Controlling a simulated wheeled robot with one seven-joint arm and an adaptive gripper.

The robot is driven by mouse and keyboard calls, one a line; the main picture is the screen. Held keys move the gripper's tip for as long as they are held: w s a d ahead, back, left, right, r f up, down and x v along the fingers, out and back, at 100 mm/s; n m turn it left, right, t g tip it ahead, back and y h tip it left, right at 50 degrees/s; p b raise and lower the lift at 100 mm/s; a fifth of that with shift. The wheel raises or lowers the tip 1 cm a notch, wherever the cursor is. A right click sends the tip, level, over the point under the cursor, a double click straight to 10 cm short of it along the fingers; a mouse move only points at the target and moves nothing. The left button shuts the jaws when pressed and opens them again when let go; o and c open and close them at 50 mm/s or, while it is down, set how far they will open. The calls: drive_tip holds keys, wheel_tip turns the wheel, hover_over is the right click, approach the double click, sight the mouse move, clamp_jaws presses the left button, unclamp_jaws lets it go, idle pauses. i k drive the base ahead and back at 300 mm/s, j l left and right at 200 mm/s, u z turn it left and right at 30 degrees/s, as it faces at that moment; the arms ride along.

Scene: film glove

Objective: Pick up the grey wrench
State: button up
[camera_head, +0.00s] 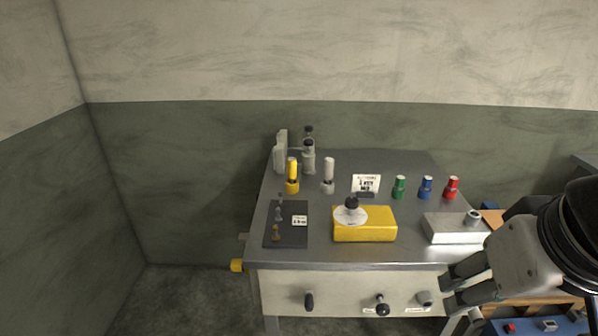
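No thing is plainly recognisable as a grey wrench in the head view. A small grey piece (278,213) lies on the dark plate at the table's left, too small to identify. My gripper (450,289) comes in from the right, at the front right edge of the metal table (340,253). Its fingers are apart, with no object seen between them. My gripper and arm hide part of the area at the right.
A yellow box (365,228) with a dark knob and a pale box (456,228) stand on the table. Green (400,187), blue (426,187) and red (452,188) cylinders stand behind. White and yellow cylinders stand at the back left. Dark handles (309,300) stick out in front.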

sight(328, 163)
drive_tip(key=i+j, duration=0.3)
drive_tip(key=i, duration=0.15)
drive_tip(key=i+j, duration=0.3)
drive_tip(key=i, duration=0.15)
drive_tip(key=k+u, duration=0.15)
drive_tip(key=u, duration=0.35)
drive_tip(key=i+z, duration=0.15)
drive_tip(key=z, duration=0.35)
